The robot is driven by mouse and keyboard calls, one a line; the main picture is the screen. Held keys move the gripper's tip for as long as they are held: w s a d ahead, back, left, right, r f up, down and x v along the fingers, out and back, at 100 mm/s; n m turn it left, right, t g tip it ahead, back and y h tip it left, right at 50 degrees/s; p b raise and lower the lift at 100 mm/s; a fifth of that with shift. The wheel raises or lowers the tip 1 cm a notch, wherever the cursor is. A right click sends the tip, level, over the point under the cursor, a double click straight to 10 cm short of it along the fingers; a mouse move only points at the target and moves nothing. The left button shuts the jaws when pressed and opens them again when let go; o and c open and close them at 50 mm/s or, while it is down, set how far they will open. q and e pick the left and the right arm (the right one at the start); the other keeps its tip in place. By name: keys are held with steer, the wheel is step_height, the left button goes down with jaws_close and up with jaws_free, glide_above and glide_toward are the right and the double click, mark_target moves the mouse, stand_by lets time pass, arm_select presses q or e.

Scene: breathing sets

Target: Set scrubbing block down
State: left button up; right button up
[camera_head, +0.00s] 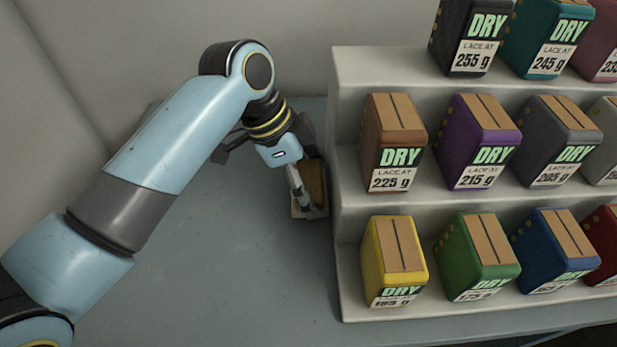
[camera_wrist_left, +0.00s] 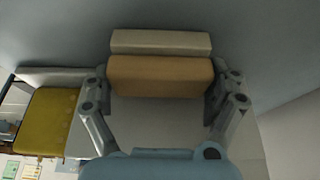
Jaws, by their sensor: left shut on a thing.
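The scrubbing block (camera_head: 315,186) is partly hidden behind my left gripper in the head view, at the left side of the stepped shelf. In the left wrist view the scrubbing block (camera_wrist_left: 160,76) shows a tan part and a pale strip along its far side. My left gripper (camera_head: 303,195) points down and is shut on it; in the wrist view its fingers (camera_wrist_left: 161,88) press on both ends of the block. The block is low, close to the grey surface; I cannot tell whether it touches. My right gripper is not in view.
The white stepped shelf (camera_head: 336,245) stands just right of my left gripper. It holds rows of coloured DRY blocks, with a yellow one (camera_head: 393,255) nearest at the bottom left. The grey table surface (camera_head: 225,265) is clear to the left and front. A pale wall stands behind.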

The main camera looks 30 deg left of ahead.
arm_select(q)
steer(key=shift+f, duration=0.1)
steer(key=o, duration=1)
steer(key=shift+c, duration=0.2)
steer(key=shift+o, duration=0.4)
